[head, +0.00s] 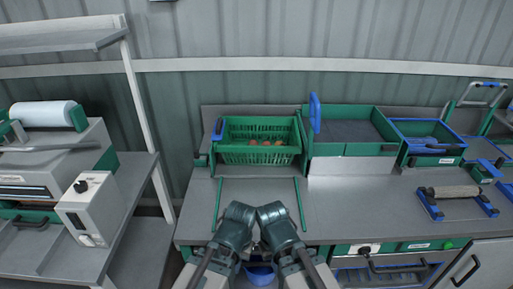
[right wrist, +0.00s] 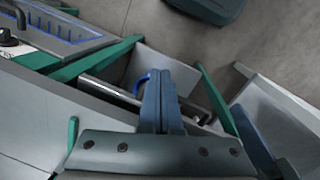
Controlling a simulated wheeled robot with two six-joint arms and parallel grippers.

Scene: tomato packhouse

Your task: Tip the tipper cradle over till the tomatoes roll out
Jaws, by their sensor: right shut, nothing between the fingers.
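The tipper cradle is a green slatted basket (head: 232,154) at the back of the bench in the head view. It looks level, and several reddish tomatoes (head: 265,143) lie inside it. A blue handle (head: 217,130) stands at its left end. My two arms are folded at the bottom middle of the head view, well short of the cradle. My right gripper shows in the right wrist view (right wrist: 160,80), its fingers together with nothing between them. I cannot make out my left gripper.
Green rails (head: 219,205) lie on the bench before the cradle. Right of it stand a green-walled tray (head: 383,124) with a blue paddle (head: 315,112), a blue-rimmed bin (head: 433,163) and a roller stand (head: 455,192). The middle bench top is mostly clear.

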